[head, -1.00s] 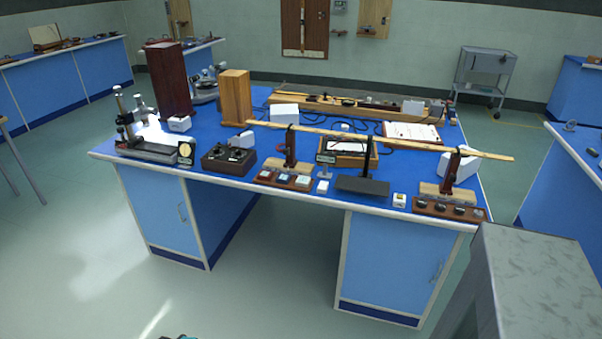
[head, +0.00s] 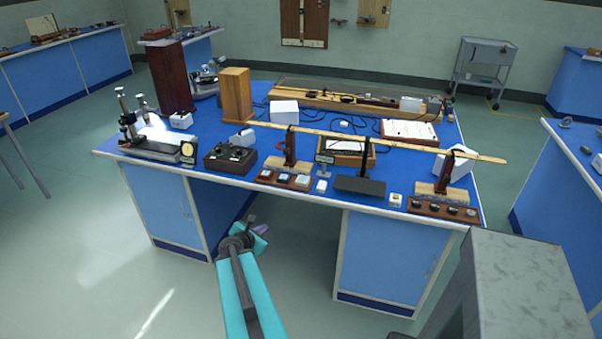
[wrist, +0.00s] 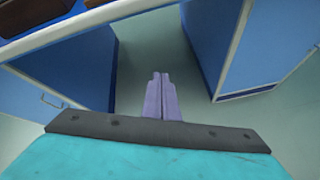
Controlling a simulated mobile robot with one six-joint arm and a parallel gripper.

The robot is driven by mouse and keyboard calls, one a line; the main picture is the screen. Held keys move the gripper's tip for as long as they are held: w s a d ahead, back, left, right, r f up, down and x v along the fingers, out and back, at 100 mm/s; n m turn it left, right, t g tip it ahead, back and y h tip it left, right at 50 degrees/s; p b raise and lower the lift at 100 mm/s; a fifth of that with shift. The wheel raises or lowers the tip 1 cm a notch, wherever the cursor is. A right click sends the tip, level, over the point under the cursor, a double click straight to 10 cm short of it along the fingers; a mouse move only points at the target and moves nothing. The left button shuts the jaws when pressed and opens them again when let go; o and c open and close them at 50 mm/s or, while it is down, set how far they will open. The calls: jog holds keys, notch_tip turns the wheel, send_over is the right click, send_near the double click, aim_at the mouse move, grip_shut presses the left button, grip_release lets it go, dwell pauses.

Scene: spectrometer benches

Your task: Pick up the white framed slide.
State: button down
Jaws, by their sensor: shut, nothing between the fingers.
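On the front part of the blue bench top, a small white square piece (head: 321,186) lies just right of a brown rack of slides (head: 284,180). Another small white piece with a yellowish centre (head: 395,200) sits farther right, past a black stand. At this size I cannot tell which is the white framed slide. My gripper (head: 260,228) is in front of the bench, below the top's front edge, apart from these pieces. Its purple fingers (wrist: 159,78) are together and empty in the wrist view, pointing toward the gap between the cabinets.
A black-based stand (head: 360,184), a dark control box (head: 230,158) and a rack of dark round pieces (head: 443,209) line the front edge. A long wooden beam (head: 380,144) spans above them. A grey block (head: 530,290) stands at lower right. The floor before the bench is clear.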

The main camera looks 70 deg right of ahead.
aim_at(300, 182)
jog(key=s+d+r+n+h+p, duration=0.2)
jog(key=s+d+r+n, duration=0.2)
jog(key=s+d+r, duration=0.3)
notch_tip(300, 182, up, 4)
jog(key=d, duration=0.2)
jog(key=shift+s+d+r+n, duration=0.15)
jog(key=shift+d+r+n, duration=0.1)
jog(key=shift+d+n, duration=0.05)
jog(key=shift+d+f+b, duration=0.15)
jog(key=shift+d+b, duration=0.2)
jog(key=shift+b, duration=0.65)
jog(key=shift+w+d+r, duration=0.1)
jog(key=shift+d+r, duration=0.05)
jog(key=shift+d, duration=2.5)
jog(key=shift+w+d+r, duration=0.1)
jog(key=shift+d, duration=2.55)
jog(key=shift+f, duration=0.2)
jog(key=shift+f+b, duration=0.45)
jog(key=shift+f, duration=0.05)
jog(key=shift+a+f, duration=0.1)
jog(key=shift+f, duration=0.05)
